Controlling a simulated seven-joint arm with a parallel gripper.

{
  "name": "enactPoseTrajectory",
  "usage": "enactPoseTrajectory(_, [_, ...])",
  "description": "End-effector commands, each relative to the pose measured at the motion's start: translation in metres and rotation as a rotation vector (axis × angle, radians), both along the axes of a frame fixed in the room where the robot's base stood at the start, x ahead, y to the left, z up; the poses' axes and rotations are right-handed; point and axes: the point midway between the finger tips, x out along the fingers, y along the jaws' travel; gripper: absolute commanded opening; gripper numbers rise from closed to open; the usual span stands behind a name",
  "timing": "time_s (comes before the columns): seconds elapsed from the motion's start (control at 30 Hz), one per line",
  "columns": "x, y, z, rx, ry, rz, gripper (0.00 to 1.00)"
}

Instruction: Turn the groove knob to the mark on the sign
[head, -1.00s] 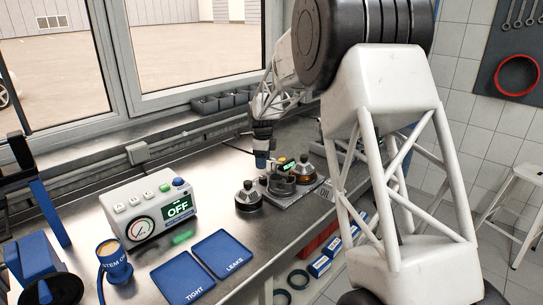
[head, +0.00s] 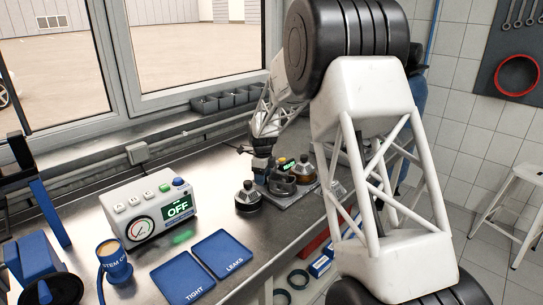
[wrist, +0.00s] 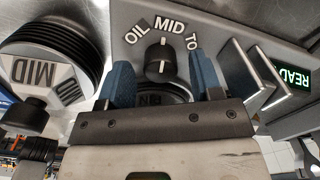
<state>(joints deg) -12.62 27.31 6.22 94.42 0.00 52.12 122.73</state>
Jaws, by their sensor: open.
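The groove knob (wrist: 160,66) is small, round and black, with a white line on its face. In the wrist view it sits on a grey panel under the lettering OIL, MID (wrist: 170,27) and TO, the last word partly hidden. Its white line points roughly up the picture, towards MID. My gripper (wrist: 161,75) is open, with one blue finger on each side of the knob; I cannot tell if either touches it. In the head view my gripper (head: 263,165) is over the bench fixture (head: 284,187), and the knob is too small to make out.
A ribbed black round piece (wrist: 50,60) marked MID is close at left in the wrist view. A green READ display (wrist: 292,77) is at right. In the head view, a tester reading OFF (head: 165,210) and blue TIGHT and LEAKS mats (head: 225,252) lie left of the fixture.

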Motion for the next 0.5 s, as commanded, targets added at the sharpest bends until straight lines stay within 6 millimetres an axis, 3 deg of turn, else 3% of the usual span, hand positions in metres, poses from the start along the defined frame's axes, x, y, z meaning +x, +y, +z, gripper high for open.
enactPoseTrajectory(0.5, [0.001, 0.000, 0.072, 0.001, -0.004, 0.002, 0.59])
